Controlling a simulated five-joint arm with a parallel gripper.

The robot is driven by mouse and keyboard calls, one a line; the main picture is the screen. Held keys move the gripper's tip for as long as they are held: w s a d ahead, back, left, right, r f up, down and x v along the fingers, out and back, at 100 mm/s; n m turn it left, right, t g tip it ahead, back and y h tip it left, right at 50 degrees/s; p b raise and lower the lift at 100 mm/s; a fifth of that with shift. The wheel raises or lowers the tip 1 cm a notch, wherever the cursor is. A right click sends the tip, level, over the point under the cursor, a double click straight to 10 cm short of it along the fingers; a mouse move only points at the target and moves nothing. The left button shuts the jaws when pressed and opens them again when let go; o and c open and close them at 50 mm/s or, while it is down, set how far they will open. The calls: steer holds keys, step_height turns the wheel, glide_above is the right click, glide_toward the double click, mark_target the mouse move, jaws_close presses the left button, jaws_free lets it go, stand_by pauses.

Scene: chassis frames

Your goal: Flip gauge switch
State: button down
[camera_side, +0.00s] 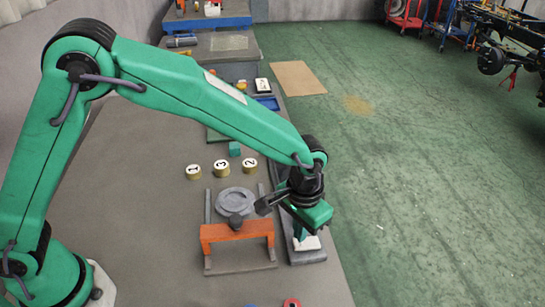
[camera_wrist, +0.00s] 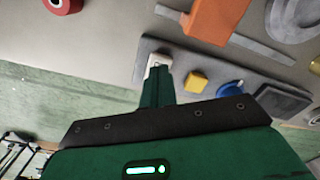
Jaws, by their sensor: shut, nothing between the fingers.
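A long grey panel (camera_side: 308,257) lies along the right edge of the bench. A white switch-like part (camera_side: 305,243) sits at its near end. My gripper (camera_side: 301,231) is shut, pointing down right over this white part. In the wrist view the shut fingertips (camera_wrist: 157,78) overlap the white part (camera_wrist: 158,61), and I cannot tell whether they touch it. The panel (camera_wrist: 185,57) there also carries a yellow block (camera_wrist: 196,80) and a blue round part (camera_wrist: 230,88), perhaps the gauge. The switch's position is hidden by my fingers.
An orange bridge-shaped frame (camera_side: 237,231) stands close left of the panel, beside a grey round disc (camera_side: 236,201). A red ring (camera_side: 292,302) lies at the front. The bench's left part is clear.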

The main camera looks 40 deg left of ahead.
steer(key=shift+f, duration=1)
stand_by(0.9)
steer(key=shift+r, duration=3.55)
steer(key=s+a+r+n+t+h, duration=0.1)
steer(key=s+a+r, duration=0.1)
steer(key=a+r, duration=0.5)
steer(key=s+a+r+t, duration=0.2)
steer(key=a+r, duration=0.4)
steer(key=a, duration=0.4)
steer(key=s+a+r+n+t+y, duration=0.1)
steer(key=s+a+n+t, duration=0.1)
steer(key=s+a, duration=0.9)
steer(key=shift+s+a+r+t, duration=0.2)
steer(key=shift+s+a+t, duration=0.15)
steer(key=shift+s, duration=0.6)
